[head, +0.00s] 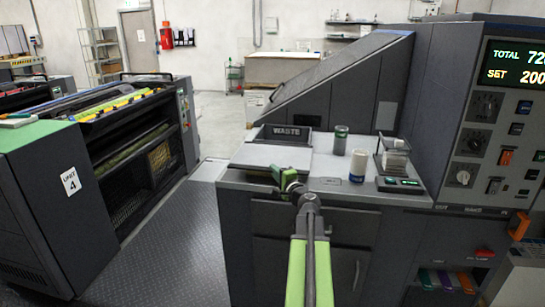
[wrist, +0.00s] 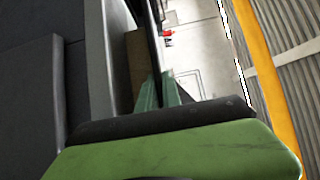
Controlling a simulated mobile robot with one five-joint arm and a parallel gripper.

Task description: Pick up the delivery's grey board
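A flat pale grey board (head: 270,157) lies on the grey delivery counter in the head view, in front of the box marked WASTE. My green gripper (head: 287,180) is at the board's near edge, seen from behind along my arm. I cannot tell whether it touches the board. In the wrist view, a green jaw with a dark pad fills the bottom, and teal finger parts (wrist: 160,93) stand above it beside a thin dark edge.
The WASTE box (head: 286,134) stands behind the board. A grey-green can (head: 340,140), a white and blue can (head: 358,166) and a small scale (head: 399,184) stand to the right. A control panel (head: 492,120) rises at far right. Metal floor lies left of the counter.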

